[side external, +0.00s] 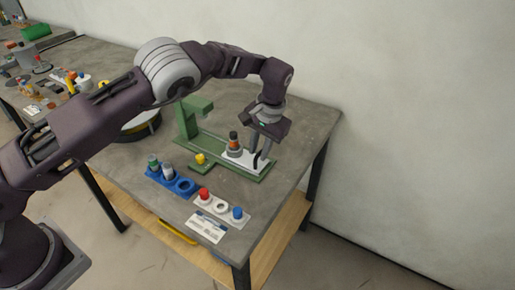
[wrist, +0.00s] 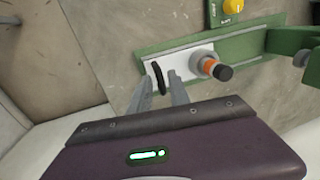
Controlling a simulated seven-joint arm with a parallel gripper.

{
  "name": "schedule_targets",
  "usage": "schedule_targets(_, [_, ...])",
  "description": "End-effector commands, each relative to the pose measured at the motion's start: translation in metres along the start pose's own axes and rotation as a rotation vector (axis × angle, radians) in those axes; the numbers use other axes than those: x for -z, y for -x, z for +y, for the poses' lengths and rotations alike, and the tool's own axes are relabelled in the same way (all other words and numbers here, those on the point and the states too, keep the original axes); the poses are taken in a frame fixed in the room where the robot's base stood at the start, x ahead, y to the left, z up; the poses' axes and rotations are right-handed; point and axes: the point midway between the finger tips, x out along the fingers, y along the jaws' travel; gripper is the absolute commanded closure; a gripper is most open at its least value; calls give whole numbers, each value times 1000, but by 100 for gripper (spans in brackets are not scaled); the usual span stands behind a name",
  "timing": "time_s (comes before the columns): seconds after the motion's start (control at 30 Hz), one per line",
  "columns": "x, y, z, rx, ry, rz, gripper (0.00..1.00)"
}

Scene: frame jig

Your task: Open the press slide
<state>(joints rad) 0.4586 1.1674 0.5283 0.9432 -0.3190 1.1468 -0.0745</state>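The press is a green frame (side external: 188,120) with an upright at its left end and a long flat base. A white slide (side external: 233,155) lies on the base toward the right end, and it also shows in the wrist view (wrist: 182,61). A grey fixture with an orange and black part (side external: 234,142) stands on the slide, clear of the upright. A black handle (wrist: 160,77) rises from the slide's outer end. My gripper (wrist: 161,76) is low over that end, its fingers apart, one on each side of the handle. A gap shows between the handle and the right finger.
A yellow knob (side external: 200,158) sits on a green tab at the press's front. A blue holder (side external: 186,186) with several wells and a white plate with red and blue buttons (side external: 221,207) lie in front. A white card (side external: 206,228) lies near the table edge. A round yellow-rimmed object (side external: 142,129) is behind left.

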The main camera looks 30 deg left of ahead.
Motion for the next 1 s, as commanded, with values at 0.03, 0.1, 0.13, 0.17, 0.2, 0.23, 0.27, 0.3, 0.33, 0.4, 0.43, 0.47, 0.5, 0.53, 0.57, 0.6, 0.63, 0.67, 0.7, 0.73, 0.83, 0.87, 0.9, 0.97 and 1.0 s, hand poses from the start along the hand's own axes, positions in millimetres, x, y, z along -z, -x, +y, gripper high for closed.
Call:
schedule_targets(0.03, [0, 0, 0, 0, 0, -1, 67])
schedule_targets(0.1, [0, 0, 0, 0, 0, -2, 67])
schedule_targets(0.13, [0, -1, 0, 0, 0, -2, 67])
schedule_targets(0.17, [-1, -1, 0, 0, 0, -2, 67])
schedule_targets(0.2, [-1, -1, 0, 0, 0, -3, 67])
schedule_targets(0.23, [-1, -1, 0, 0, 0, -3, 67])
schedule_targets(0.27, [-1, -1, 0, 0, 0, -3, 67])
schedule_targets(0.3, [-1, 0, 0, 0, 0, -3, 67])
schedule_targets(0.33, [-1, 1, 0, 0, 0, -2, 67])
schedule_targets(0.4, [0, 11, 0, -1, 0, -1, 67])
schedule_targets(0.43, [0, 17, 0, -1, -1, 0, 67])
schedule_targets(0.47, [0, 24, 0, -1, -1, 2, 67])
schedule_targets(0.5, [0, 32, 0, -1, -1, 1, 67])
schedule_targets(0.53, [0, 39, 0, -1, -1, 1, 67])
schedule_targets(0.57, [0, 45, 0, -1, 0, 2, 67])
schedule_targets(0.6, [0, 53, 0, -1, 0, 2, 67])
schedule_targets(0.63, [0, 57, 0, -1, 0, 0, 67])
schedule_targets(0.67, [0, 61, 0, -1, 0, 0, 67])
schedule_targets(0.7, [0, 65, 0, 0, 0, -1, 67])
schedule_targets(0.73, [0, 67, 0, 0, 0, -1, 67])
schedule_targets(0.83, [0, 71, 0, 1, 0, -2, 67])
schedule_targets(0.87, [0, 71, 0, 1, 0, -3, 67])
schedule_targets(0.9, [0, 70, 0, 1, 0, -3, 67])
schedule_targets(0.97, [0, 70, 0, 1, 0, -3, 67])
schedule_targets(1.0, [0, 70, 0, 1, 0, -3, 67])
